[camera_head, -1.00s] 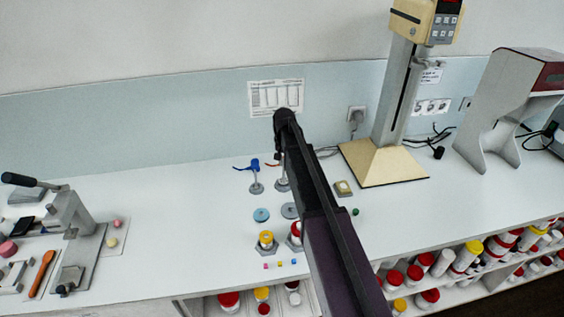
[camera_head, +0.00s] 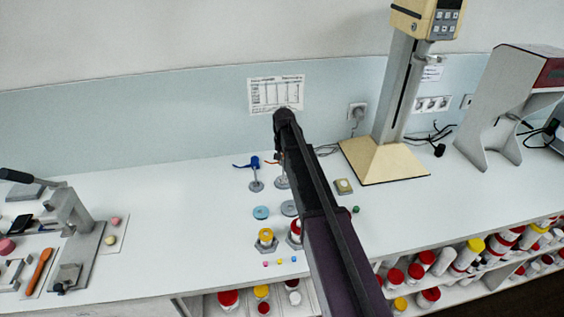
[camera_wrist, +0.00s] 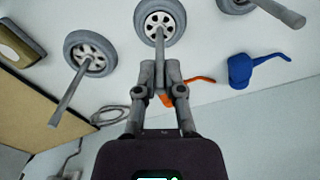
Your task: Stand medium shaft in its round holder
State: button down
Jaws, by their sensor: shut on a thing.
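My gripper (camera_wrist: 160,85) is shut on the medium shaft (camera_wrist: 160,52), a thin grey rod, in the wrist view. The shaft's far end meets the middle of a round grey holder (camera_wrist: 141,22) with a pale spoked centre. I cannot tell how deep it sits. In the head view my arm hides most of the shaft, and the holder (camera_head: 282,183) shows partly beside it. Two similar round holders flank it in the wrist view, the left one (camera_wrist: 72,42) and the right one (camera_wrist: 225,5), each with a grey shaft standing in it.
A blue bladed piece (camera_wrist: 240,70) lies right of my gripper in the wrist view, and an orange-red one (camera_wrist: 200,79) shows behind it. A cream stand base (camera_head: 385,165) is to the right in the head view.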

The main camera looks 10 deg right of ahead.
jog(key=shift+f+b, duration=0.35)
jog(key=shift+f, duration=0.1)
dwell(0.5)
jog(key=c, duration=0.7)
grip_release()
jog(key=o, duration=0.6)
jog(key=shift+r, duration=0.15)
jog(key=shift+r+p, duration=3.4)
jog(key=shift+p, duration=0.1)
